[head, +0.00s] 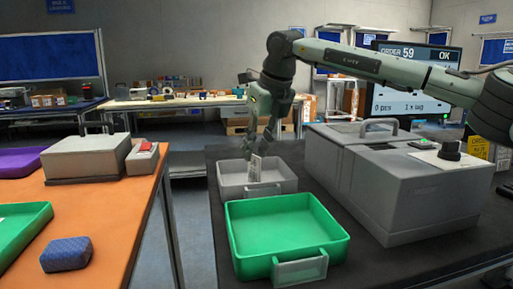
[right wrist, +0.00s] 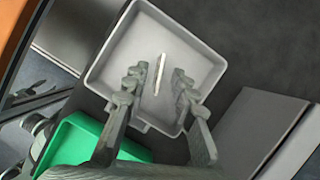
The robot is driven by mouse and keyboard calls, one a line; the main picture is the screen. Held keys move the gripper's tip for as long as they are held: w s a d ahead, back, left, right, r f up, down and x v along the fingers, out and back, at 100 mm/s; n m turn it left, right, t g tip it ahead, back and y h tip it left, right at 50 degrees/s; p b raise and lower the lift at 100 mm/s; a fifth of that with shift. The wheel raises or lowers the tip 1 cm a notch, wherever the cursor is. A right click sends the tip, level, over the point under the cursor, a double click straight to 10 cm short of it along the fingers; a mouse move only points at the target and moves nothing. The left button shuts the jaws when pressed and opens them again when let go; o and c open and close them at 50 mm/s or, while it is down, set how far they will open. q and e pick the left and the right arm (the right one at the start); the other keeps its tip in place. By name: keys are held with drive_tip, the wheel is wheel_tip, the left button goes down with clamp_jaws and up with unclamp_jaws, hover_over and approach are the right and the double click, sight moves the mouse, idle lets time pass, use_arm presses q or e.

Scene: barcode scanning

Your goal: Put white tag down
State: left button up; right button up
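The white tag (head: 256,168) stands on edge, roughly upright, in the light grey tray (head: 285,187). In the right wrist view the tag (right wrist: 159,74) is a thin pale strip seen edge-on over the tray floor. My right gripper (head: 262,148) is above the grey tray, pointing down. In the right wrist view its fingers (right wrist: 156,82) are apart, with a visible gap on each side of the tag. Whether the tag's lower edge rests on the tray floor is hard to tell. My left gripper is not in view.
A green tray (head: 287,212) stands directly in front of the grey tray. A large grey machine (head: 397,180) stands close on the right. An orange table (head: 120,215) with a blue box (head: 66,254) is at left, across a floor gap.

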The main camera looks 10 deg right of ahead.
drive_tip(key=shift+s+r, duration=0.1)
drive_tip(key=shift+r, duration=0.35)
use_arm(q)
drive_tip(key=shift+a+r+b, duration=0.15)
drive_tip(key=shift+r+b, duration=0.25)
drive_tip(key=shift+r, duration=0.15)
use_arm(e)
drive_tip(key=v, duration=1.1)
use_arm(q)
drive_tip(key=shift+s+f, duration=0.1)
use_arm(e)
drive_tip(key=shift+s+r, duration=0.1)
